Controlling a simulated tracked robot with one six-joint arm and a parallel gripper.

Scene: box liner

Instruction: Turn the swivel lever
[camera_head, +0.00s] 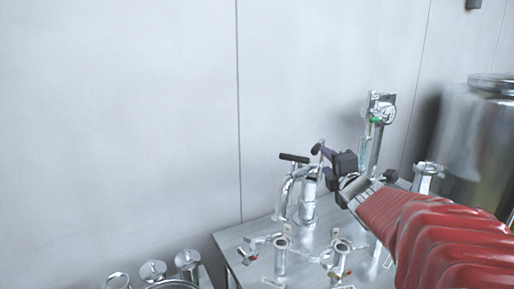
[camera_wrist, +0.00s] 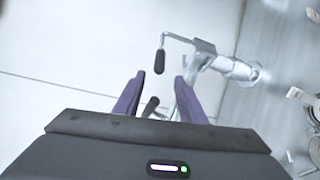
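Two black-handled levers on metal fittings stand at the table's back. One handle (camera_head: 294,158) lies roughly level at the left; the other handle (camera_head: 318,147) tilts up beside my gripper (camera_head: 327,160). In the wrist view, one black handle (camera_wrist: 159,62) hangs from a bent metal rod just beyond my fingertips. A second dark handle (camera_wrist: 150,107) shows in the gap between the purple fingers. My gripper (camera_wrist: 160,76) is open, and I see nothing clamped in it. I cannot tell which handle is the swivel lever, or whether a finger touches one.
The metal table (camera_head: 232,243) carries several pipe fittings, including one valve body (camera_head: 281,257) in front. A gauge stand (camera_head: 376,130) rises behind my arm, and a large steel tank (camera_head: 480,140) stands at the right. A plain wall is behind; the space left of the levers is free.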

